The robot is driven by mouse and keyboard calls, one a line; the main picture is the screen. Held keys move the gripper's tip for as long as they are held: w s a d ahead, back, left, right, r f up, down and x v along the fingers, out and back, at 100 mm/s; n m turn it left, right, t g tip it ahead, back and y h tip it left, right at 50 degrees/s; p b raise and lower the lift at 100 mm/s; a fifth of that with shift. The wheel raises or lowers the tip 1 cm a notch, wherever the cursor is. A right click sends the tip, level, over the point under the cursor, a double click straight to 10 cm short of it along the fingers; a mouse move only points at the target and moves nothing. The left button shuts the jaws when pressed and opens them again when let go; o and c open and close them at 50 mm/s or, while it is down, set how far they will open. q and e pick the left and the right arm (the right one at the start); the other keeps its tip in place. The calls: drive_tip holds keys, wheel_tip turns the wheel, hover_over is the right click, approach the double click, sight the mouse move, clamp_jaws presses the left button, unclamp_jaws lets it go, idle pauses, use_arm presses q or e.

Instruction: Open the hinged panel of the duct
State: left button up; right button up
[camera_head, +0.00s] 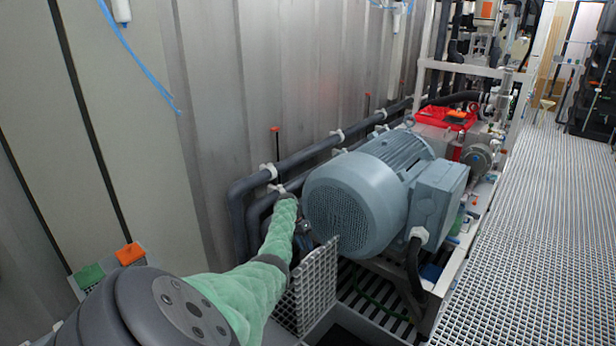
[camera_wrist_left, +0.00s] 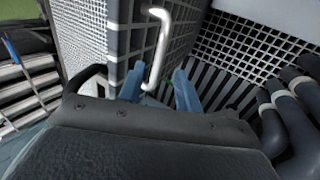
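The duct's hinged panel (camera_head: 312,285) is a light grey grating. In the head view it stands raised at a steep angle beside the dark duct opening (camera_head: 345,328). In the left wrist view a bright metal handle (camera_wrist_left: 160,42) shows on the panel's grey face (camera_wrist_left: 117,40). My left gripper (camera_wrist_left: 158,92) is open, with its two blue fingers apart. The handle's lower end lies between the fingers, and I see no clear grip on it. In the head view my left gripper (camera_head: 303,235) is mostly hidden behind the panel and my green-sleeved arm. My right gripper is not in view.
A large grey-blue motor (camera_head: 365,200) stands right beside the panel. Dark pipes (camera_head: 290,165) run along the metal wall behind; they also show in the wrist view (camera_wrist_left: 285,110). A grated walkway (camera_head: 520,230) lies clear at the right.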

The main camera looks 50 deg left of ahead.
use_arm(q)
drive_tip(key=shift+v, duration=1.65)
